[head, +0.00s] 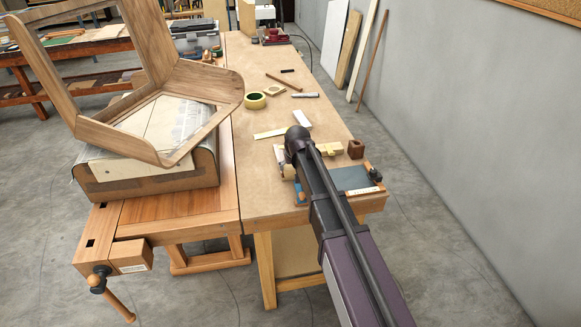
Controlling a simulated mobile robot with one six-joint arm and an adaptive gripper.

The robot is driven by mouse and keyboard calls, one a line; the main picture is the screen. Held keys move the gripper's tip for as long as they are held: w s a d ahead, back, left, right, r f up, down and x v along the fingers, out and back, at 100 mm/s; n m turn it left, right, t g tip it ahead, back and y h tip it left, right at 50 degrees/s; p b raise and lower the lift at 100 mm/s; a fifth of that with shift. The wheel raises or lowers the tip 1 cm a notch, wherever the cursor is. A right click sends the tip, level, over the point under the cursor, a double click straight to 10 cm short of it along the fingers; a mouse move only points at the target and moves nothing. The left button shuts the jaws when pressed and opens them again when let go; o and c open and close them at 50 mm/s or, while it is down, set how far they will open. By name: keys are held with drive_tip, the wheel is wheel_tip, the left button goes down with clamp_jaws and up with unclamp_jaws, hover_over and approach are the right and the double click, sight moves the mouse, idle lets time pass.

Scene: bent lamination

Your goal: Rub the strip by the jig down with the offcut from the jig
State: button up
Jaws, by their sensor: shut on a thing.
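My arm reaches from the bottom right over the bench, and its dark rounded joint hides what lies beneath. My gripper is not visible, so what it holds cannot be seen. A pale flat strip (269,134) lies on the bench just left of the joint. A light wooden piece (330,149), perhaps part of the jig, shows right of the joint, partly covered by my arm. I cannot make out the offcut.
A blue-grey mat (350,179) lies at the bench's near end, by a brown block (356,149). A white piece (302,118), tape roll (255,101) and several small tools lie farther back. A bent wooden frame (155,80) stands left. A grey wall rises right.

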drive_tip(key=shift+r, duration=0.1)
drive_tip(key=shift+r+p, duration=2.9)
drive_tip(key=shift+p, duration=0.15)
